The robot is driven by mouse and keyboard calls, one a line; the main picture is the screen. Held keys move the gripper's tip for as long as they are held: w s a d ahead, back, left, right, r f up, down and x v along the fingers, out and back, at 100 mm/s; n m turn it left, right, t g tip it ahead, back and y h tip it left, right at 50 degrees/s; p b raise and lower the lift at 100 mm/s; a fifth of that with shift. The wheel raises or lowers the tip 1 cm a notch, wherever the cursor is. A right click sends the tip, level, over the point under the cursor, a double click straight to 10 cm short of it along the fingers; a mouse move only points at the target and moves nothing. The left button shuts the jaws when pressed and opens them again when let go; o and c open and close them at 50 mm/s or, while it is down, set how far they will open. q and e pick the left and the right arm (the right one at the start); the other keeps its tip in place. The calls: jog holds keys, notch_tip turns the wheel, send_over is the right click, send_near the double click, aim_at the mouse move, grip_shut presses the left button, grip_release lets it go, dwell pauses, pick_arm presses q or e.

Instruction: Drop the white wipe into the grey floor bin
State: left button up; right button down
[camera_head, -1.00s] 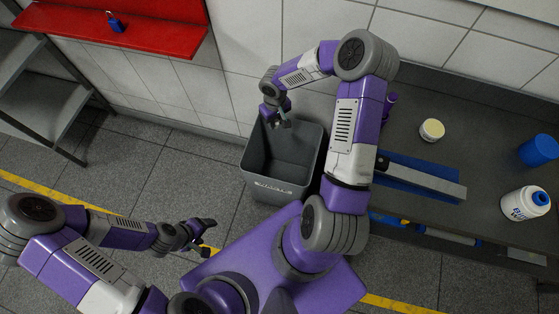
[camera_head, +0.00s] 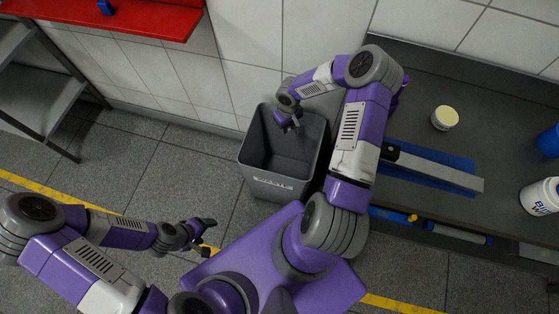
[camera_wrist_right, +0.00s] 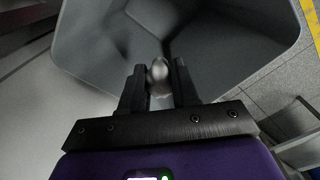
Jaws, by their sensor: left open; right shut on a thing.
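The grey floor bin (camera_head: 280,187) stands on the floor against the tiled wall in the head view. Its open inside also fills much of the right wrist view (camera_wrist_right: 235,60). My right gripper (camera_head: 290,125) points down at the bin's opening, near its back left. In the right wrist view my right gripper (camera_wrist_right: 159,85) is shut on a small pale thing, the white wipe (camera_wrist_right: 159,72), with the bin's inside behind it. The wipe is too small to make out in the head view. My left gripper (camera_head: 207,235) is open and empty, low over the floor left of my base.
A dark bench (camera_head: 480,120) at the right holds a small yellow-lidded jar (camera_head: 445,118), a white bottle (camera_head: 540,197), a blue cup (camera_head: 549,141) and a blue mat (camera_head: 430,172). A red shelf (camera_head: 130,22) with a blue padlock (camera_head: 106,7) is at the upper left. Floor left of the bin is clear.

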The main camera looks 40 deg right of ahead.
jog(key=shift+f, duration=0.45)
jog(key=c, duration=0.8)
grip_release()
jog(key=shift+o, duration=0.2)
jog(key=shift+r, duration=0.1)
notch_tip(320, 180, up, 8)
jog(key=p, duration=0.2)
jog(key=shift+f+p, duration=0.2)
jog(key=shift+p, duration=0.15)
